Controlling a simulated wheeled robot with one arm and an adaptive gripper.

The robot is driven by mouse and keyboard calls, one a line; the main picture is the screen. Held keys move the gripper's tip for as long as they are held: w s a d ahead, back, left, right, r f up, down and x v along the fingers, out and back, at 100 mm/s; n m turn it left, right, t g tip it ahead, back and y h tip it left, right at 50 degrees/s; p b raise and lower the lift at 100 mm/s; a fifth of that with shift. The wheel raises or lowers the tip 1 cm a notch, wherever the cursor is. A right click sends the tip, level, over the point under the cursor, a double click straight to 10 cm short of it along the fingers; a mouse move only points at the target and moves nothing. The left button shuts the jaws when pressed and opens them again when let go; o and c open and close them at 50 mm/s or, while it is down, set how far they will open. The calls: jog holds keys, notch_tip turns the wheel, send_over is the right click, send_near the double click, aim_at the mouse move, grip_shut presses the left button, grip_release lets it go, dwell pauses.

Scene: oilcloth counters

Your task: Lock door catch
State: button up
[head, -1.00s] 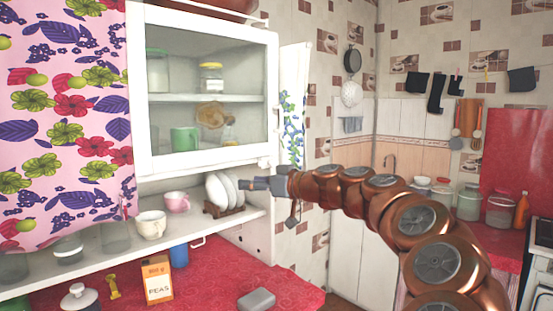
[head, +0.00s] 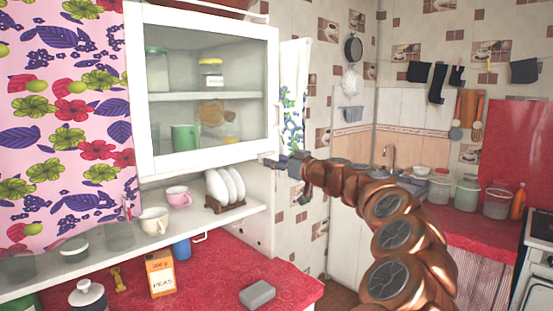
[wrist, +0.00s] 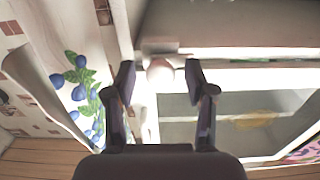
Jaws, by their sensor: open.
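The white cabinet door (head: 205,165) with its glass pane hangs on the wall and looks closed. My gripper (head: 268,160) is at the door's lower right corner in the head view, where it hides most of the catch. In the wrist view my gripper (wrist: 160,75) is open, with its two fingers spread apart. A pale rounded catch knob (wrist: 159,73) shows between the fingertips, by the door's edge. The fingers do not appear closed on it. I cannot tell which way the catch is turned.
A blue-flowered towel (head: 293,95) hangs beside the cabinet and shows close by in the wrist view (wrist: 80,85). Below is a shelf with white plates (head: 225,187) in a rack and cups. A red counter (head: 215,270) lies beneath.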

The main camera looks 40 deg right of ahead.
jog(key=shift+w, duration=0.25)
jog(key=shift+c, duration=0.4)
grip_shut()
